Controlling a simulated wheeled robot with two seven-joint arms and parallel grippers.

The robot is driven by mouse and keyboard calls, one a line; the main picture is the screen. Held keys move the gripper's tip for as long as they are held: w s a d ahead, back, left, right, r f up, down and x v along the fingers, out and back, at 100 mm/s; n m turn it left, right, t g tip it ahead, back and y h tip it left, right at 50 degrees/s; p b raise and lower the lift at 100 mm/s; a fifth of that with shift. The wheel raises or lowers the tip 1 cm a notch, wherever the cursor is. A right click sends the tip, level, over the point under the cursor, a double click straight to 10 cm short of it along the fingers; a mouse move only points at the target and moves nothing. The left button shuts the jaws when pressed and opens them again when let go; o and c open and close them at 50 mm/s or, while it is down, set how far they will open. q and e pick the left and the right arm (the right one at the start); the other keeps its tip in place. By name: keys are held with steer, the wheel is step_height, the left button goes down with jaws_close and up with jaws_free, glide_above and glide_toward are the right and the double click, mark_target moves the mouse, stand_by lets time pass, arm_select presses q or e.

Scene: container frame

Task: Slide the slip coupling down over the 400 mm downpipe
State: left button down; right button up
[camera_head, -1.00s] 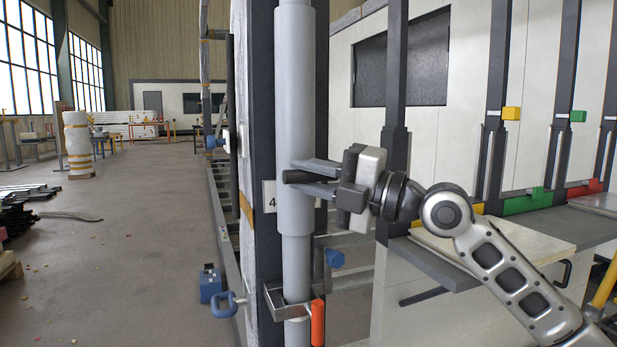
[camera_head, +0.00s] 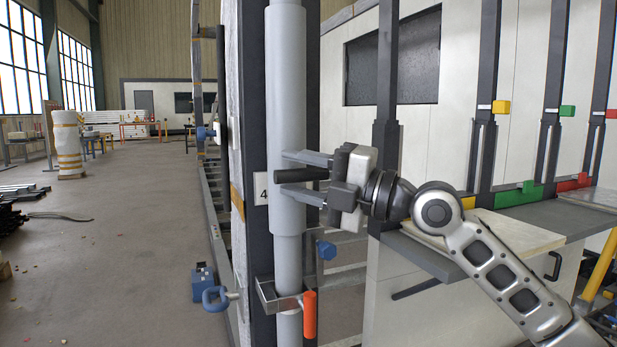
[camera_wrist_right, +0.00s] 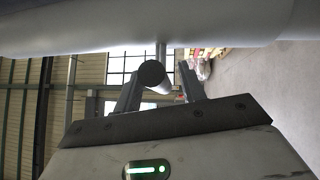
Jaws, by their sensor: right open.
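The slip coupling (camera_head: 287,110) is a thicker grey sleeve on the vertical downpipe in the head view. The thinner downpipe (camera_head: 288,260) shows below its lower end. My right gripper (camera_head: 297,175) comes from the right, its fingers open above and below a dark bar-shaped handle (camera_head: 300,175) at the coupling. In the right wrist view the handle's round end (camera_wrist_right: 152,73) lies between the two open fingers (camera_wrist_right: 160,88), and the grey sleeve or pipe (camera_wrist_right: 150,28) crosses the top. A thin stem leads from the handle towards it. My left gripper is not in view.
A metal bracket (camera_head: 280,298) with an orange handle (camera_head: 310,314) surrounds the downpipe lower down. A grey bench (camera_head: 425,252) is at right; the floor at left is mostly clear.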

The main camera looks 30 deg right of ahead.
steer(key=shift+s+d+f, duration=0.15)
arm_select(q)
steer(key=b, duration=0.1)
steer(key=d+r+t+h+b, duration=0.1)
steer(key=b, duration=0.1)
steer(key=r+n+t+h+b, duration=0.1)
steer(key=b, duration=0.1)
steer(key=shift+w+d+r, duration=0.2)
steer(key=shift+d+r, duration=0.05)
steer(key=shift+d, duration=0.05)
arm_select(e)
steer(key=v, duration=1.5)
steer(key=shift+s, duration=0.25)
